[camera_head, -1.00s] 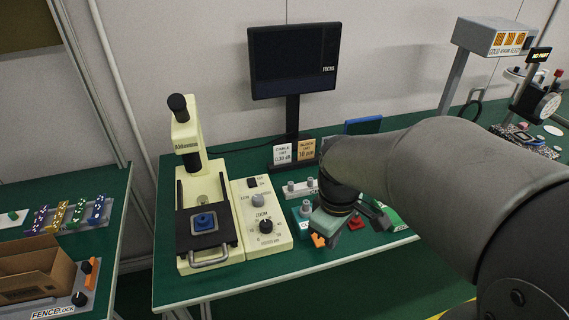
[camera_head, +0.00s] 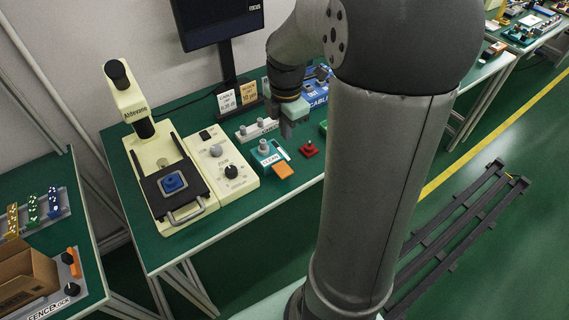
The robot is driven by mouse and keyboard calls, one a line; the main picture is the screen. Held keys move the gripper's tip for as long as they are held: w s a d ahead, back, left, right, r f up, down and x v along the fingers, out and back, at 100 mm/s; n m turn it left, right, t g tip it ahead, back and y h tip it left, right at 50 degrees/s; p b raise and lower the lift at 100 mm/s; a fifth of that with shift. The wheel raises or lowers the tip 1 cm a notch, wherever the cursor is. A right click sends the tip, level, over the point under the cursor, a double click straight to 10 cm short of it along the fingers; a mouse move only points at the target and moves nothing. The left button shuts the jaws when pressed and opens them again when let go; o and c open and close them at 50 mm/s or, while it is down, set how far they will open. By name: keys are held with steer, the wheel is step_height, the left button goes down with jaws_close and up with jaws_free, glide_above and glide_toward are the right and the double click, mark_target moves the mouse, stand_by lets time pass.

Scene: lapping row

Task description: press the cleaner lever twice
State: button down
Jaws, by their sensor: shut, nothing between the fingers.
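The cleaner is a teal unit marked CLEAN (camera_head: 266,156) with a grey knob on top, near the front edge of the green table. An orange lever (camera_head: 283,170) sticks out at its front and is in plain view. My gripper (camera_head: 287,130) points down with its fingers together and empty. In the picture it is above and slightly right of the cleaner, apart from the orange lever. Its exact height over the table is hard to tell.
A cream microscope-like machine (camera_head: 135,103) and a control box with knobs (camera_head: 222,165) stand left of the cleaner. A red piece (camera_head: 309,149) lies to its right. A monitor (camera_head: 217,20) and small label cards (camera_head: 238,95) are behind.

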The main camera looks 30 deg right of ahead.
mark_target(286, 172)
step_height(286, 172, down, 14)
steer(key=shift+f, duration=0.1)
stand_by(0.5)
